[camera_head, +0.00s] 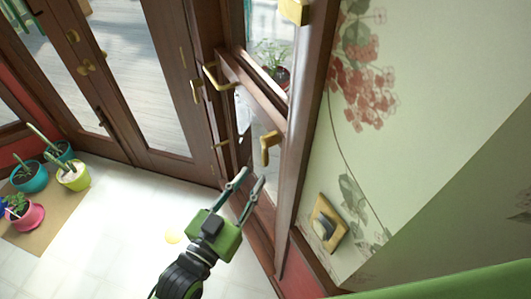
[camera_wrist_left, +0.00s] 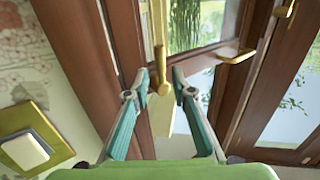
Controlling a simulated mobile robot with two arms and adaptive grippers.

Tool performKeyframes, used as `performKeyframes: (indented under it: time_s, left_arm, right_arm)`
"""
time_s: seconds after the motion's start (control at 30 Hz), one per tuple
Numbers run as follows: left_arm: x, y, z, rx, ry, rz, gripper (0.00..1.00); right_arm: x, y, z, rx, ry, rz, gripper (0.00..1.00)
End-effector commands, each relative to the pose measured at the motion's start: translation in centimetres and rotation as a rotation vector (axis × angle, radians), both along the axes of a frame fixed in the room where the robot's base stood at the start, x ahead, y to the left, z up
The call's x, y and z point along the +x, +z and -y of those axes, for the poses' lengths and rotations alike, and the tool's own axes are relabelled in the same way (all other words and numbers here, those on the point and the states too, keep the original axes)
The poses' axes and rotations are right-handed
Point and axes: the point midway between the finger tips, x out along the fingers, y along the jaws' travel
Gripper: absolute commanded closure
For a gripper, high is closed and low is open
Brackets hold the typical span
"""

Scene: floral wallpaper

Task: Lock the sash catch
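A brass lever catch (camera_head: 268,147) sits on the wooden window frame in the head view. In the left wrist view, a brass lever (camera_wrist_left: 160,62) stands upright between my fingertips, with a pale gold plate (camera_wrist_left: 162,112) below it. I see no clear contact with the fingers. My left gripper (camera_head: 251,177) is open and empty, just below the catch in the head view; its spread fingers also show in the left wrist view (camera_wrist_left: 159,75). A second brass handle (camera_head: 212,78) is on the frame farther left. My right gripper is not in view.
A brass-framed wall switch (camera_head: 323,231) is on the floral wall at right. Glazed wooden doors (camera_head: 130,75) stand at left. Potted plants (camera_head: 74,176) sit on a tan mat on the floor. A plant (camera_head: 272,60) shows through the window. The pale floor left of my arm is clear.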

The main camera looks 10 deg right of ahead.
Motion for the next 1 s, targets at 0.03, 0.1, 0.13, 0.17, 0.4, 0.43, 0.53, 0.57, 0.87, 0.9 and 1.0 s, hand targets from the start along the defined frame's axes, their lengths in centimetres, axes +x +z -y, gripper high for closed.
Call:
performKeyframes:
  time_s: [0.03, 0.1, 0.13, 0.17, 0.4, 0.43, 0.53, 0.57, 0.87, 0.9, 1.0]
  left_arm:
    - [1.1, 0.4, 0.7, -0.002, 0.001, 0.002, 0.77]
    - [2.4, 0.4, 1.5, -0.002, 0.001, 0.002, 0.77]
    - [2.8, 0.4, 1.8, -0.001, 0.001, 0.001, 0.77]
    - [3.3, 0.4, 2.2, -0.001, 0.001, 0.001, 0.77]
    - [6.1, 0.1, 4.0, 0.0, 0.001, 0.0, 0.77]
    - [6.3, 0.1, 4.2, -0.001, 0.001, -0.001, 0.77]
    - [6.7, 0.0, 4.4, 0.001, 0.001, -0.001, 0.77]
    - [6.7, 0.0, 4.5, 0.001, 0.001, -0.001, 0.77]
    - [6.8, -0.1, 4.5, 0.001, 0.001, -0.001, 0.87]
    - [6.8, -0.1, 4.5, 0.001, 0.001, -0.001, 0.98]
    - [6.8, -0.1, 4.5, 0.001, 0.001, -0.001, 1.0]
  right_arm:
    - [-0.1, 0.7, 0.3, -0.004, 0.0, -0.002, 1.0]
    - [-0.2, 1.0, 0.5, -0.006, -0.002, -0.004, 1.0]
    - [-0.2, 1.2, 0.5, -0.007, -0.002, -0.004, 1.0]
    - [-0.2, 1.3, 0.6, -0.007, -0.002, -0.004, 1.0]
    - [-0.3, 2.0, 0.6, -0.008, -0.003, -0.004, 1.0]
    - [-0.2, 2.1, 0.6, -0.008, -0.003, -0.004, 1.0]
    - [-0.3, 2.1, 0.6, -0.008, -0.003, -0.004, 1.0]
    - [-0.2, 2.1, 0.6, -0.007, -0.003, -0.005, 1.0]
    - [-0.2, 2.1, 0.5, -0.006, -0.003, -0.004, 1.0]
    - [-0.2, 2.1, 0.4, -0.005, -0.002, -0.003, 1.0]
    - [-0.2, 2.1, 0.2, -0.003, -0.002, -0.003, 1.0]
